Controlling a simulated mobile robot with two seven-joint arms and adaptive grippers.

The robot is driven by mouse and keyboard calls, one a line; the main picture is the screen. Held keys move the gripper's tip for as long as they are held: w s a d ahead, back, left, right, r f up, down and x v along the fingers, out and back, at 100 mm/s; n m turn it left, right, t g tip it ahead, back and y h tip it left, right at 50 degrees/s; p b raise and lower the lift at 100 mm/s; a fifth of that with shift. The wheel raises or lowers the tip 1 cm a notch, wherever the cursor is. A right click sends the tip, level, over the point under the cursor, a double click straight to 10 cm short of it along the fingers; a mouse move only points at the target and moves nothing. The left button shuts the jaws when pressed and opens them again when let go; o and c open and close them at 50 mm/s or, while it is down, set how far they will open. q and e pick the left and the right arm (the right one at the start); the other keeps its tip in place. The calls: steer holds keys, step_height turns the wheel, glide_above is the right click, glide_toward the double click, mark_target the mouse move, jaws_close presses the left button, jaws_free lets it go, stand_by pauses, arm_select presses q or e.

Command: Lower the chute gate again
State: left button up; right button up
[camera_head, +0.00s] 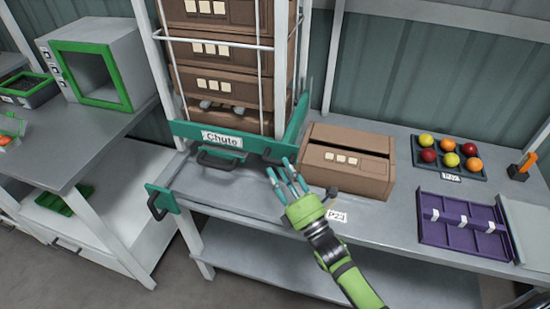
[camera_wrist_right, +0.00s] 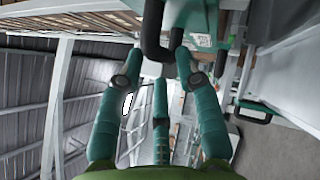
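The chute (camera_head: 222,56) is a white frame holding a stack of brown cartons. A teal board (camera_head: 185,130) with a "Chute" label crosses its front, low down. Dark handles hang near it, one under the label (camera_head: 216,161) and one at the right (camera_head: 272,156). I cannot tell which part is the moving gate or how high it stands. My right gripper (camera_head: 281,169) is open and empty, just in front of the right handle. In the right wrist view a dark handle (camera_wrist_right: 153,42) lies just beyond the spread fingertips; no contact is clear. My left gripper is out of view.
A brown carton (camera_head: 343,184) stands on the grey table just right of my right gripper. A tray of round fruit (camera_head: 480,175) and a purple tray (camera_head: 465,240) lie further right. A teal plate with a handle (camera_head: 157,207) sticks out at the table's left. A green-framed box (camera_head: 122,75) stands left.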

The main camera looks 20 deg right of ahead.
mark_target(275, 161)
steer(key=shift+p+x, duration=0.35)
steer(key=shift+x, duration=1.4)
steer(key=shift+c, duration=0.4)
